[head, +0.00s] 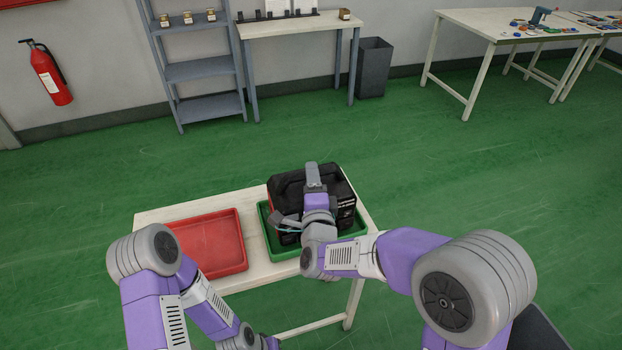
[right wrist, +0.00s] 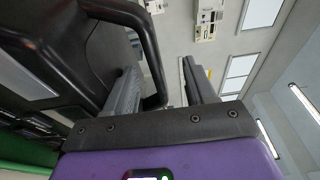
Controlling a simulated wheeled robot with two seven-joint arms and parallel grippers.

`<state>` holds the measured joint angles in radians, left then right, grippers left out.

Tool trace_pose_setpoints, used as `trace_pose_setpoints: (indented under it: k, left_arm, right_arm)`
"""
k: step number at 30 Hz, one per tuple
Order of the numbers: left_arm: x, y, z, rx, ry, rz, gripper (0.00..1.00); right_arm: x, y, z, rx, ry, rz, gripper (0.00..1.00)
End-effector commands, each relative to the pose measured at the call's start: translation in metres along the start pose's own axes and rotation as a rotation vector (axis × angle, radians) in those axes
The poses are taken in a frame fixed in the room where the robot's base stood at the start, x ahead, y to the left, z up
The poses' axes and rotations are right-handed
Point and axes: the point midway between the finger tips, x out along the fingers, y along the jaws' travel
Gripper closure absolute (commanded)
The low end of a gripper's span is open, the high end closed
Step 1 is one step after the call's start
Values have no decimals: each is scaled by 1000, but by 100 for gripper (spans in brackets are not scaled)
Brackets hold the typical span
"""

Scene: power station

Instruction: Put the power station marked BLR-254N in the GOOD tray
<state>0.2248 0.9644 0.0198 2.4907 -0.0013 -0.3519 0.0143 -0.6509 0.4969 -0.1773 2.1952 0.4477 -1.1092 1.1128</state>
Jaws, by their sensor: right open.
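A black power station (head: 285,190) stands in the green tray (head: 352,240) on the right part of the white table. Its marking is too small to read, and no GOOD label is legible on either tray. My right gripper (head: 314,176) is over the power station at its top handle. In the right wrist view my right gripper (right wrist: 160,85) has its fingers apart, with the handle (right wrist: 153,60) of the power station (right wrist: 45,45) showing between them. My left arm is bent at the lower left, and its gripper does not show.
An empty red tray (head: 208,243) lies left of the green tray on the white table (head: 180,208). The green floor between is clear.

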Motion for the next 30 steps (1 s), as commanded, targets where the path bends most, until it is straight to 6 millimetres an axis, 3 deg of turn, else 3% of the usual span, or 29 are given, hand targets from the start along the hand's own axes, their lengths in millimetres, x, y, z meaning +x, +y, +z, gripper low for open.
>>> trace_pose_setpoints:
  k: [30]
  left_arm:
    - [0, 0, 0, 0, 0, 0, 100]
  right_arm:
    - [-39, 5, 2, -4, -6, 15, 36]
